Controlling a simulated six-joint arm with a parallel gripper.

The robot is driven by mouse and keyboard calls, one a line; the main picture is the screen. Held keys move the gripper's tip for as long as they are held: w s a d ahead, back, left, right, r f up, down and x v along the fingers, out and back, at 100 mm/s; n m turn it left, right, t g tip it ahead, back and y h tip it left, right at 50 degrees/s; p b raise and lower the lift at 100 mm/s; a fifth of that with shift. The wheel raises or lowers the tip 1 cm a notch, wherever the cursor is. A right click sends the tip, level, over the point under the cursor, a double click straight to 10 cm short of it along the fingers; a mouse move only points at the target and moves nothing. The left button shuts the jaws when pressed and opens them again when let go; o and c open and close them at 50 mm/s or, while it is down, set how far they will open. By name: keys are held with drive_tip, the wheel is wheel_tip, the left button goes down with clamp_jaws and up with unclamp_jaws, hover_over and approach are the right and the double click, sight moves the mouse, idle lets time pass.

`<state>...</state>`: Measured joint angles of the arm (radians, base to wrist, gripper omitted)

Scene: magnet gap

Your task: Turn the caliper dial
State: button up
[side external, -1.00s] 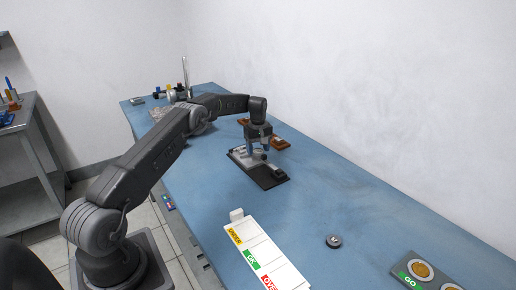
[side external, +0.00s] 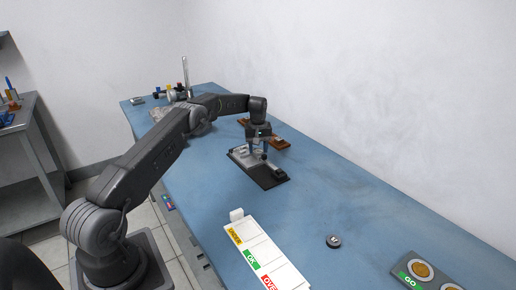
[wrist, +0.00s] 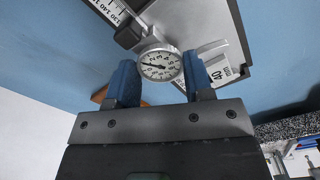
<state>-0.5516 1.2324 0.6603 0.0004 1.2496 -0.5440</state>
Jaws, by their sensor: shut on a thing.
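The caliper lies on a black base plate (side external: 270,181) on the blue bench in the side external view. Its round white dial (wrist: 159,66), with dark numbers and a needle, shows in the wrist view between the two blue fingertips. My gripper (side external: 257,149) points down over the caliper in the side view. In the wrist view my gripper (wrist: 160,76) is shut on the dial, one finger on each side. The caliper's ruled scale (wrist: 112,9) shows at the top left of the wrist view. The gripper hides part of the caliper in the side view.
A white tray marked UNDER, OK and OVER (side external: 282,262) lies nearer the camera. A small grey round part (side external: 333,241) and a GO gauge block (side external: 425,275) lie to the right. Brown blocks (side external: 277,142) sit just behind the caliper.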

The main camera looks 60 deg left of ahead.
sight(258, 151)
drive_tip(key=o, duration=0.9)
drive_tip(key=shift+o, duration=0.2)
wheel_tip(258, 151, up, 14)
